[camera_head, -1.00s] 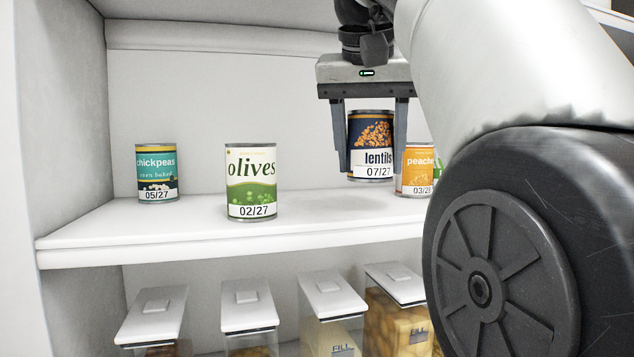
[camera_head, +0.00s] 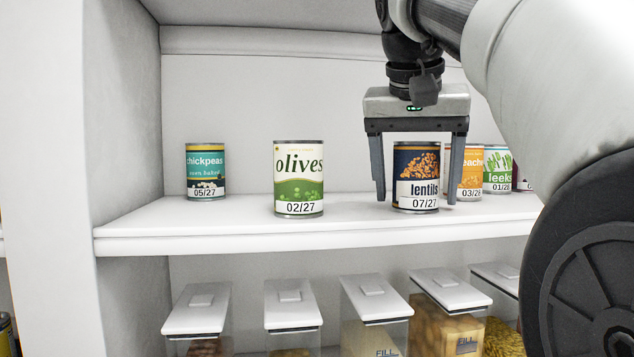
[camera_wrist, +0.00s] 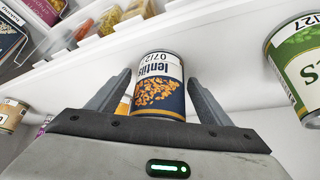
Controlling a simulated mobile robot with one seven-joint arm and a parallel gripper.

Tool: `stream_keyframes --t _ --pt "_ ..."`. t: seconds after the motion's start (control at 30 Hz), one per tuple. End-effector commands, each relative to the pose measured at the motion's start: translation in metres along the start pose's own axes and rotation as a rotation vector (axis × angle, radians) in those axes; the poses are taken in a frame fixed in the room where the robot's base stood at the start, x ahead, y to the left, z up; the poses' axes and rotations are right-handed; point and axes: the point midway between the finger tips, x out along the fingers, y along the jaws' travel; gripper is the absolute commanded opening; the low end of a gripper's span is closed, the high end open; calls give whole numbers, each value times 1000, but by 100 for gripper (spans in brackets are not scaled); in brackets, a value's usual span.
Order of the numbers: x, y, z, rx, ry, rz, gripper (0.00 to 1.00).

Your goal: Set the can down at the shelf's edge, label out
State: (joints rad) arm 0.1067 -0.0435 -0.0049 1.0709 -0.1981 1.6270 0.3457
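The lentils can (camera_head: 416,178), dark blue with an orange picture and a white band, stands upright on the upper shelf (camera_head: 250,232), close to its front edge. Its name and the date 07/27 face out toward the head camera. My gripper (camera_head: 416,196) is open around it, with a finger on each side and a visible gap between each finger and the can. The wrist view also shows the lentils can (camera_wrist: 158,85) between the spread fingers (camera_wrist: 158,73).
The olives can (camera_head: 299,180) and chickpeas can (camera_head: 206,172) stand to the left. The peaches can (camera_head: 470,172) and leeks can (camera_head: 497,170) stand behind on the right, close to my right finger. Lidded containers (camera_head: 290,302) fill the shelf below.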

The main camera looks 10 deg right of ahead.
Motion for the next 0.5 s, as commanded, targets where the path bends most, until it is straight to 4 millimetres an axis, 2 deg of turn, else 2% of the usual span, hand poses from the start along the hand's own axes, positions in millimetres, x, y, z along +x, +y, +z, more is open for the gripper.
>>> stream_keyframes --t 0.3,0.37,0.5 --pt "-7 0 -3 0 0 0 73" --pt "-15 0 -3 0 1 -1 73" --pt "-44 0 -4 0 2 -1 73"
